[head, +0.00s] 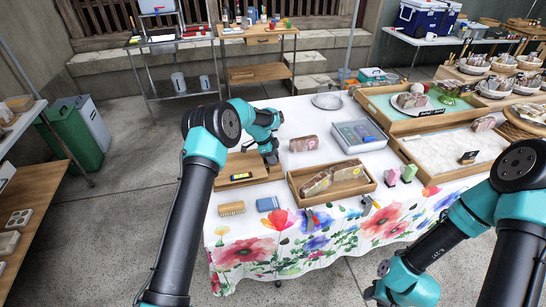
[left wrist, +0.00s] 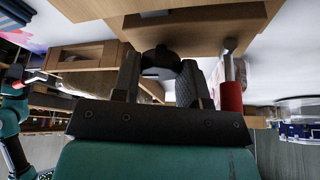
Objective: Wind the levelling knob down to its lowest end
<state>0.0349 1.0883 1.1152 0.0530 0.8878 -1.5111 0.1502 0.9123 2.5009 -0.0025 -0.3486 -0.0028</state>
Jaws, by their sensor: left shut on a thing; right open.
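The dark levelling knob (left wrist: 160,60) shows in the left wrist view against a wooden board (left wrist: 195,35). My left gripper (left wrist: 158,78) has its two fingers on either side of the knob and is shut on it. In the head view my left gripper (head: 270,158) is at the right side of the wooden stand (head: 236,163), and the knob is hidden there. How high the knob is wound cannot be told. My right gripper (head: 378,288) is at the bottom of the head view, off the table's front, open and empty.
An open wooden tray (head: 297,194) with wrapped loaves (head: 333,178) stands right of the stand. A red-handled part (left wrist: 231,98) is close beside my left fingers. White cloth (head: 295,120) is clear behind.

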